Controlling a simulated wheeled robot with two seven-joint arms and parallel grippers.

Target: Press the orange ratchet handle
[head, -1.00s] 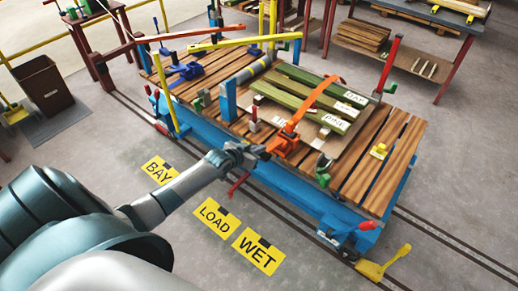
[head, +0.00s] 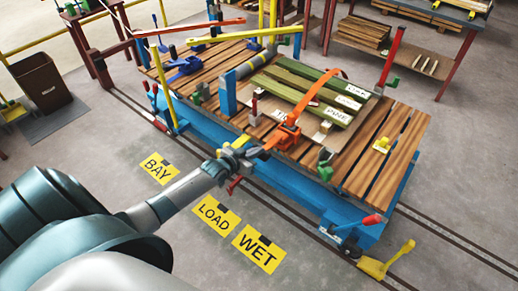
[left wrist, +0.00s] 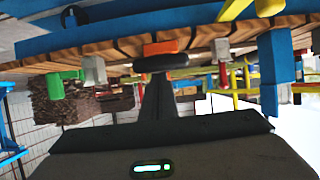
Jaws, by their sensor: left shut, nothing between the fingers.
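The orange ratchet handle (head: 283,136) sits at the near edge of the slatted trolley deck, at the lower end of an orange strap (head: 318,88). The strap runs over the green boards. My left gripper (head: 259,151) is shut and empty, just left of the ratchet in the head view. I cannot tell whether it touches the ratchet. In the left wrist view, an orange piece (left wrist: 160,47) shows just above the dark shut fingertips (left wrist: 161,62); it seems to be part of the ratchet. My right gripper is not in view.
The blue-framed trolley (head: 285,185) carries green boards (head: 322,95) with white labels. A blue post (head: 228,95) and small clamps stand near the ratchet. Yellow floor signs (head: 258,250) lie in front. A yellow pedal (head: 385,262) is at the near right corner.

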